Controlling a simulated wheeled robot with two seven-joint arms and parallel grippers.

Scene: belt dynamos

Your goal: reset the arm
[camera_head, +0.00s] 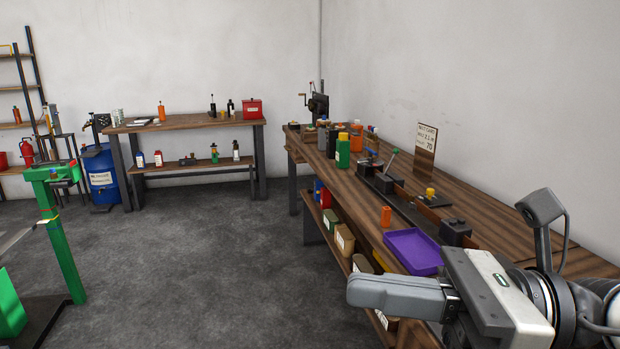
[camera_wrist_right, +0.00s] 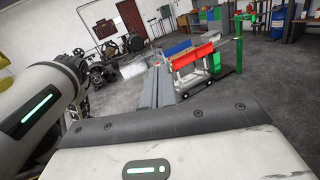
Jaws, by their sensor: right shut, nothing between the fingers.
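My right gripper (camera_head: 397,295) is in the lower right of the head view, shut and empty, its fingers pointing left. It is in front of the workbench (camera_head: 470,212), near the bench's front edge, and touches nothing that I can see. The purple tray (camera_head: 413,251) on the bench is just behind it in the picture. My left gripper is not in view.
On the bench are an orange cylinder (camera_head: 386,216), a green bottle (camera_head: 343,151) and a dark block (camera_head: 455,232). A second table (camera_head: 190,122) stands at the back, and a green stand (camera_head: 62,235) at the left. The grey floor (camera_head: 210,260) between them is clear.

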